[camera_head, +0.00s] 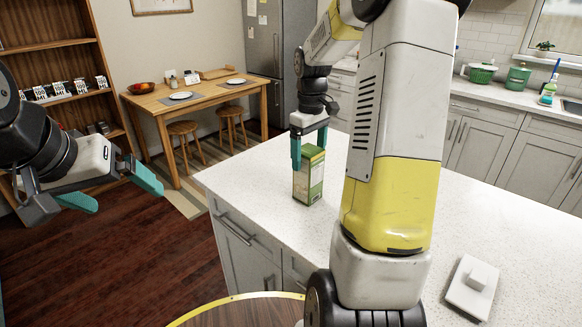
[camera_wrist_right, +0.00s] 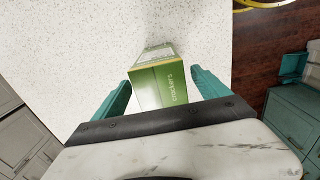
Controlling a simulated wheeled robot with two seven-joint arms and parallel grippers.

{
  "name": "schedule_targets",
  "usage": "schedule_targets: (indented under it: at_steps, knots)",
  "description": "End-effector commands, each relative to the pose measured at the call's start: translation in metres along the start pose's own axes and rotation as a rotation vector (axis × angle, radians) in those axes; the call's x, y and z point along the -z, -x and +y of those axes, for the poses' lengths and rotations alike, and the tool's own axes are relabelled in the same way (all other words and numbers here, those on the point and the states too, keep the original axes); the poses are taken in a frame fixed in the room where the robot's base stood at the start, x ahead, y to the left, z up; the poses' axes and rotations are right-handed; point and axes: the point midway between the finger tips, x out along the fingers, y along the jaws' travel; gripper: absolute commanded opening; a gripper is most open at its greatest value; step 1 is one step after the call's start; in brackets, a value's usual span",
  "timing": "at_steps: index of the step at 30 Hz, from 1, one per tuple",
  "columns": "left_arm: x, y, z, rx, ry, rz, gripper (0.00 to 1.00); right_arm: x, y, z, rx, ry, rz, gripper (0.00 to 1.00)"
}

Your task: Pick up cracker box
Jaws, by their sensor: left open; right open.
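The green and cream cracker box (camera_head: 309,176) stands upright on the white island counter (camera_head: 270,172), near its left edge. In the right wrist view the box (camera_wrist_right: 160,80) shows its green top with lettering, between the two teal fingers. My right gripper (camera_head: 309,146) is open and points down over the box, with a finger on either side of it. In the right wrist view a small gap shows between the box and each finger of the gripper (camera_wrist_right: 158,92). My left gripper (camera_head: 112,190) is open and empty, away to the left above the floor.
A white butter-dish-like block (camera_head: 472,287) lies on the counter at the lower right. A wooden table (camera_head: 205,100) with plates and two stools stands at the back left, beside a wooden shelf (camera_head: 65,97). The counter around the box looks clear.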

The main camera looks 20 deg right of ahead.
Motion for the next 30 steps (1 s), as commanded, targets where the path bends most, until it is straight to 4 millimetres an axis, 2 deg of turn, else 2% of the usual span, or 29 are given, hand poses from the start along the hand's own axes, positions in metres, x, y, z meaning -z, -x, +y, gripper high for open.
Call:
schedule_targets:
  at_steps: [3,6,14,26,30]
  knots:
    - [0.0,0.0,0.0,0.0,0.0,0.0,0.96,0.001,-0.019,-0.001,0.002,-0.001,-0.001,0.85]
    - [0.0,0.0,0.0,0.0,0.0,0.0,0.96,0.001,-0.028,-0.001,0.001,-0.001,0.0,0.85]
    - [0.0,0.0,0.0,0.0,0.0,0.0,0.96,0.001,-0.03,-0.001,0.0,-0.001,0.001,0.85]
    - [0.0,0.0,0.0,0.0,0.0,0.0,0.96,0.001,-0.03,0.0,0.0,-0.001,0.001,0.07]
    - [0.0,0.0,0.0,0.0,0.0,0.0,0.96,0.001,-0.029,0.0,-0.001,-0.001,0.002,0.07]
